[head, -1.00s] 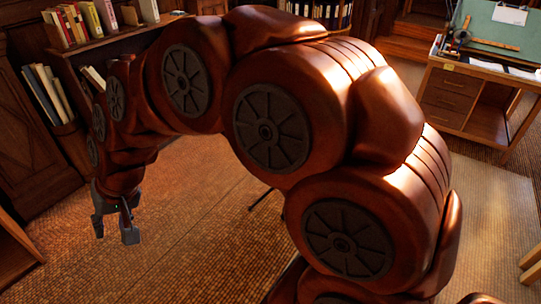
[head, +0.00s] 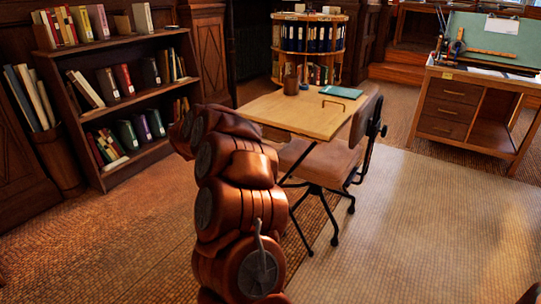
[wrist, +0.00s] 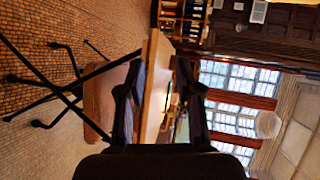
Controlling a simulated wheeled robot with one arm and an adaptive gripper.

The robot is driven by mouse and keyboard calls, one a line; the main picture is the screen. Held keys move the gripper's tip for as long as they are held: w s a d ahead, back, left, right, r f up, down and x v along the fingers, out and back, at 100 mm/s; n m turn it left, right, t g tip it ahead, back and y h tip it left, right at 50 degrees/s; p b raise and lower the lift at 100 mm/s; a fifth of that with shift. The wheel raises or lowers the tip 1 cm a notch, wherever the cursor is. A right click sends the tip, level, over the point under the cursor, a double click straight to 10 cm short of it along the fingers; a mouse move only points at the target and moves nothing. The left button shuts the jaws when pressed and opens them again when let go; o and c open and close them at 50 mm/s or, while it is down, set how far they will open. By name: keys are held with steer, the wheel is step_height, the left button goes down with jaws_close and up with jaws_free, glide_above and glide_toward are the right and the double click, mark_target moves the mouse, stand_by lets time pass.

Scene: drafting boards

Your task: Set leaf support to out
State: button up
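A small wooden table (head: 300,117) with a pale top stands in the middle of the head view on thin dark legs. In the wrist view the table (wrist: 154,88) is seen nearly edge-on, turned sideways. I cannot tell which part is the leaf support; the table's near underside is mostly hidden by my arm and the chair. My gripper (wrist: 160,78) shows as two dark fingers spread apart, open, with the table's edge seen between them. No contact with the table is visible. In the head view the gripper is hidden behind my arm.
A brown swivel chair (head: 325,163) stands close against the table. A mug (head: 291,79) and teal book (head: 342,92) lie on the tabletop. A bookshelf (head: 128,83) is at left, a drafting desk (head: 446,104) at right. The floor at front right is clear.

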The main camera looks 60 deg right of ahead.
steer(key=s+d+f+m+g+h+b, duration=0.35)
steer(key=s+d+f+m+g, duration=0.35)
steer(key=s+d+f, duration=0.5)
steer(key=shift+g+y, duration=0.3)
steer(key=shift+y, duration=0.05)
steer(key=shift+s+r+b+x, duration=0.15)
steer(key=shift+r+b+x, duration=0.1)
steer(key=shift+x, duration=1.05)
steer(key=shift+s+r+b+x, duration=0.15)
steer(key=shift+b+x, duration=0.05)
steer(key=shift+x, duration=1.05)
steer(key=shift+s+r+b+x, duration=0.15)
steer(key=shift+r+b+x, duration=0.1)
steer(key=shift+x, duration=1.05)
steer(key=shift+d, duration=0.15)
steer(key=shift+c, duration=0.3)
jaws_close()
